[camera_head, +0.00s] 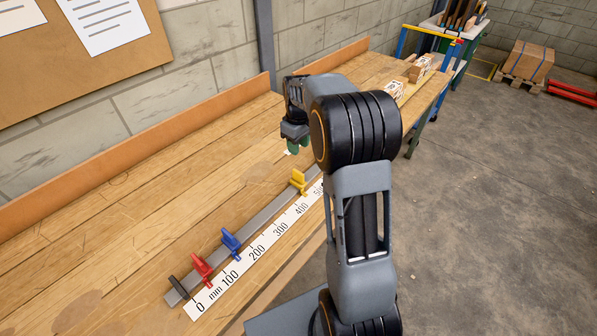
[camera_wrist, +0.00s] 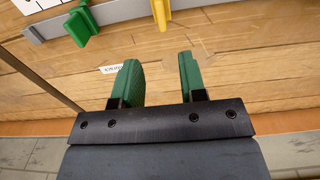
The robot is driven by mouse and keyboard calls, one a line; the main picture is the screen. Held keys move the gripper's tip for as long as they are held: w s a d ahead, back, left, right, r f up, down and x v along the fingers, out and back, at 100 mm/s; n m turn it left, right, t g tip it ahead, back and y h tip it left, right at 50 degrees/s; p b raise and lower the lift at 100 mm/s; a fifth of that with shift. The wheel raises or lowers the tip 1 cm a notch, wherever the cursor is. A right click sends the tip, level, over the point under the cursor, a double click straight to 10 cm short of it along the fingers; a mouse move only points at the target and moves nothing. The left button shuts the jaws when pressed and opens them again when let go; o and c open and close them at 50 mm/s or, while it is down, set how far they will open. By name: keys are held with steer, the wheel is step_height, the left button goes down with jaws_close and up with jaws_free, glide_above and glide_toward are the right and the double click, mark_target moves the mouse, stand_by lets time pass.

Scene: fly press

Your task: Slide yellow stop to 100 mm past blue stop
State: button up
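The yellow stop (camera_head: 298,182) sits on the grey rail (camera_head: 203,261), near the scale's 400 to 500 stretch. The blue stop (camera_head: 231,243) sits further down the rail, between about 100 and 200. My gripper (camera_head: 298,147) hangs over the bench on the far side of the rail, beyond the yellow stop. In the wrist view my gripper (camera_wrist: 160,82) has its two green fingers apart with nothing between them. The yellow stop (camera_wrist: 160,12) shows beyond the fingers, apart from them. The blue stop is not in the wrist view.
A red stop (camera_head: 202,267) sits near the 0 end, by a black end piece (camera_head: 179,288). A green stop (camera_wrist: 82,25) is near the rail's other end, hidden by my arm in the head view. Wooden blocks (camera_head: 420,68) lie at the bench's far end.

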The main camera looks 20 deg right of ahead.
mark_target(298, 172)
step_height(298, 172, down, 12)
steer(key=shift+f+p, duration=0.2)
steer(key=shift+p, duration=0.25)
jaws_close()
stand_by(0.4)
